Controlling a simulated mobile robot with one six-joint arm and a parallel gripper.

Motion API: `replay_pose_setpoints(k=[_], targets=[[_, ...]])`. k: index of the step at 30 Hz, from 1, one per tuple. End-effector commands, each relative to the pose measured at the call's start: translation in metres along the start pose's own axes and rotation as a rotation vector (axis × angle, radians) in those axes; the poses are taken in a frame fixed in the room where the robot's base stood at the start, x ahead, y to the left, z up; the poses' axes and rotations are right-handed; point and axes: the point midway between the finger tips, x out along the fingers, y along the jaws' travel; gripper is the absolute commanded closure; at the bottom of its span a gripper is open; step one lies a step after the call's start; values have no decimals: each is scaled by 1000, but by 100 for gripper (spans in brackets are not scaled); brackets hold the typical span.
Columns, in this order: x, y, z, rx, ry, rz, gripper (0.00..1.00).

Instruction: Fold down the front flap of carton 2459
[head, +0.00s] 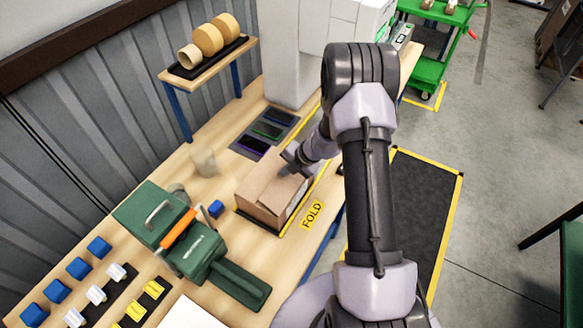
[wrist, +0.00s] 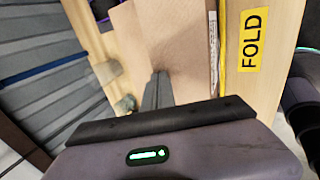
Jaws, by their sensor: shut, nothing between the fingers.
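A brown cardboard carton (head: 262,204) stands on the workbench beside the yellow FOLD sign; it also shows in the wrist view (wrist: 185,35). A pale label strip runs along its side facing the sign. Its number cannot be read. In the head view its top looks mostly covered, with a flap edge across it; which flap is which I cannot tell. My gripper (head: 285,173) is at the carton's top, at its far right part, and hides some of it. In the wrist view my gripper (wrist: 159,76) is shut and empty, its fingers over the carton; contact is unclear.
A green tape machine (head: 204,257) with an orange bar stands left of the carton, a small blue block (head: 216,208) between them. A blurred beige object (head: 204,162) is behind. Dark trays (head: 268,129) lie beyond. The yellow FOLD sign (head: 313,215) marks the bench's right edge.

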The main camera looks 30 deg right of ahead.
Motion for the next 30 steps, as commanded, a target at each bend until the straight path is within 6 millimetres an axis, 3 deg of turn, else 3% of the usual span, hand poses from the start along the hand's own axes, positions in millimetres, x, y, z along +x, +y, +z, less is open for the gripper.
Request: replay_pose_setpoints(k=[14,21,30], targets=[[7,1,0,0,1,0,100],[32,8,0,-2,0,0,100],[32,8,0,-1,0,0,100]])
